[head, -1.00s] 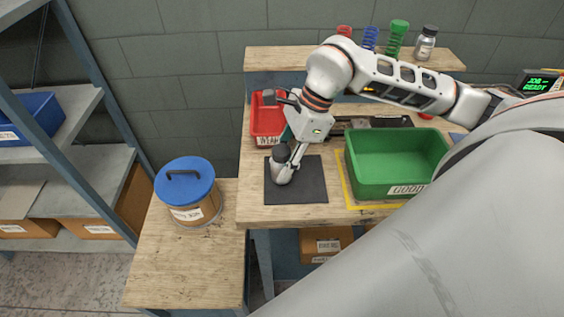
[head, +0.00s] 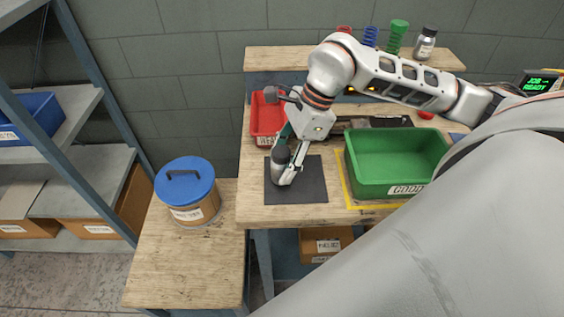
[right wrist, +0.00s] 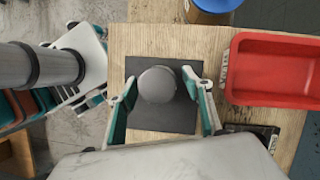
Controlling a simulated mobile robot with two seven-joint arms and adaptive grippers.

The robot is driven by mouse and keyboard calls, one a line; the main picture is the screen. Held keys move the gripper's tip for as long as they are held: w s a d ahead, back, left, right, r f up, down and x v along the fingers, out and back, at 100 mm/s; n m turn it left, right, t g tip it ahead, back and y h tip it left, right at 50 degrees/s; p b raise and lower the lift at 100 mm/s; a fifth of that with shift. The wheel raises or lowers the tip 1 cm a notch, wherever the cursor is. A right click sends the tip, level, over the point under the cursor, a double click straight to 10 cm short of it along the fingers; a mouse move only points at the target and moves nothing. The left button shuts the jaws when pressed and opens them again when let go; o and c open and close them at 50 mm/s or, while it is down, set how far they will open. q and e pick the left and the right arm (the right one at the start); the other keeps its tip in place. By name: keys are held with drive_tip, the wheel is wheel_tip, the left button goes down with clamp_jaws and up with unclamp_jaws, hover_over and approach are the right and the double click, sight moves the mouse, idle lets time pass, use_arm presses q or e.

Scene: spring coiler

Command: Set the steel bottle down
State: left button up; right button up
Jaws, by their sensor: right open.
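The steel bottle (head: 280,166), grey with a dark cap, stands upright on the black mat (head: 312,184) at the left front of the workbench. In the right wrist view its round top (right wrist: 157,84) shows between the fingers of my right gripper (right wrist: 159,92). The right gripper is open, with one finger on each side of the bottle and gaps visible there. In the head view the right gripper (head: 291,168) partly covers the bottle's right side.
A green bin (head: 397,165) stands right of the mat, and a red bin (head: 266,122) behind it. A blue-lidded tub (head: 187,190) stands on the lower bench to the left. Springs and a jar (head: 426,44) stand on the back shelf.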

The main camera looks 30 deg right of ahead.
drive_tip(key=v, duration=1.1)
drive_tip(key=shift+d+r, duration=0.1)
